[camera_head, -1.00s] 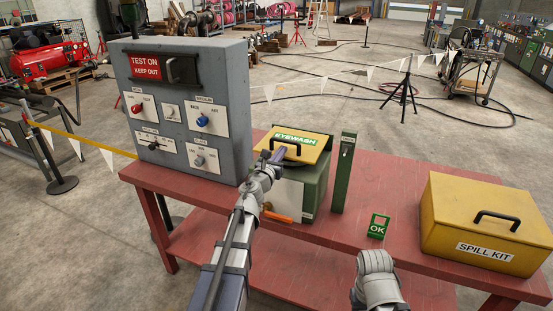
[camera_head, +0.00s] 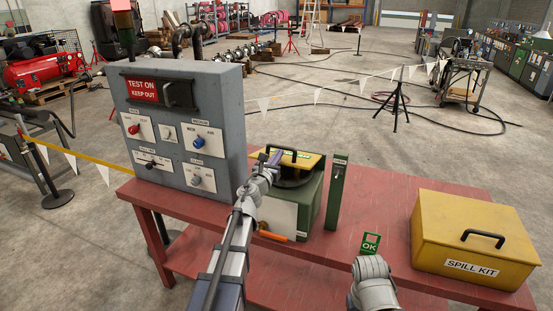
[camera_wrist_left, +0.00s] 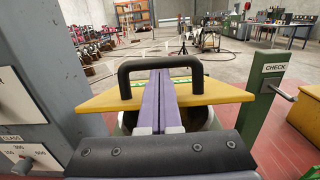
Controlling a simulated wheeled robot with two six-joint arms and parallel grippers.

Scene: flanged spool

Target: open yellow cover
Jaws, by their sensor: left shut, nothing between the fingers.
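The yellow cover (camera_head: 313,163) with a black handle (camera_head: 281,151) sits at the top of the green eyewash box (camera_head: 308,210). A dark round opening (camera_head: 291,181) shows at its near side. In the left wrist view the yellow cover (camera_wrist_left: 222,92) stands above the dark opening (camera_wrist_left: 197,118), apart from it at the near edge. My left gripper (camera_head: 274,158) is shut, with nothing between its purple fingers. In the left wrist view the fingers (camera_wrist_left: 160,78) pass through the black handle (camera_wrist_left: 128,80). Only a grey part of my right arm shows; its fingers are hidden.
A grey control panel (camera_head: 222,120) stands close on the left. A green post (camera_head: 337,190) stands right of the box. A green OK sign (camera_head: 370,243) and a yellow spill kit (camera_head: 435,230) stand farther right on the red table (camera_head: 330,262).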

